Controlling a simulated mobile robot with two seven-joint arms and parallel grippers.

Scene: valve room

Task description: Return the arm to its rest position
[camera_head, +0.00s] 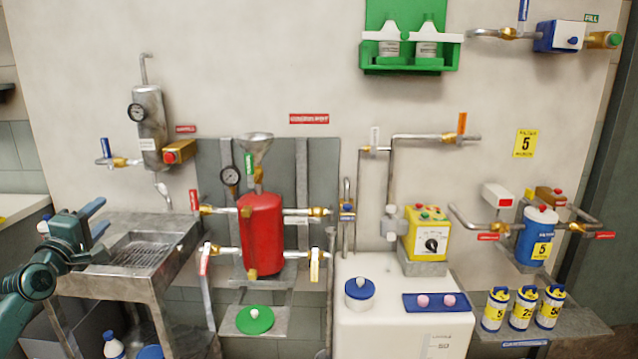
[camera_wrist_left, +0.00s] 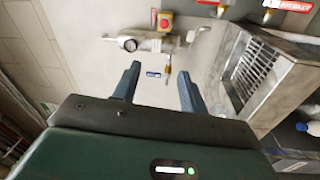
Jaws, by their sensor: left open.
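My left gripper (camera_head: 88,222) comes in from the left in the head view, in front of the left part of the metal sink (camera_head: 165,225). Its two fingers are apart and nothing is between them. In the left wrist view the open fingers (camera_wrist_left: 158,90) point toward the wall, with the sink's grated basin (camera_wrist_left: 255,70) to their right. The gripper appears apart from the sink, though the exact gap is hard to tell. My right gripper is not in either view.
A grey cylinder with a gauge (camera_head: 150,120) and a blue-handled valve (camera_head: 107,152) are on the wall above the sink. A red tank (camera_head: 262,232) stands to the right. A white cabinet (camera_head: 400,320) and a shelf with several bottles (camera_head: 585,325) are further right.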

